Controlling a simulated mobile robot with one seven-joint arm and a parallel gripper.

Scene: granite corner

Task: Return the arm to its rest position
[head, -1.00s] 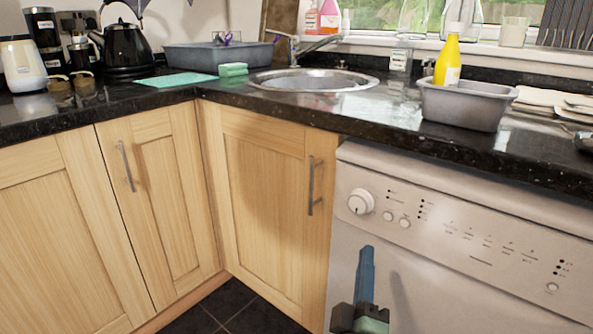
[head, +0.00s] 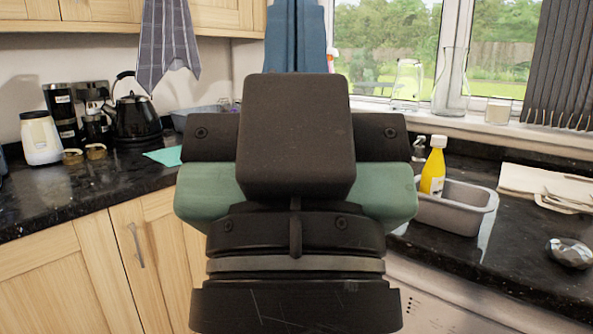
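My gripper (head: 296,12) is large in the middle of the head view, seen from its back and pointing up. Its two blue fingers lie side by side with no gap that I can see, and nothing shows between them. The ends of the fingers reach the top edge of the picture. The dark and green gripper body stands in front of the counter corner and hides the sink area.
A black granite counter (head: 50,205) runs along both sides. A kettle (head: 134,118) and white jug (head: 40,139) stand at left. A grey basin (head: 458,216) with a yellow bottle (head: 433,172), folded cloths (head: 545,184) and a shiny metallic item (head: 569,253) are at right.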

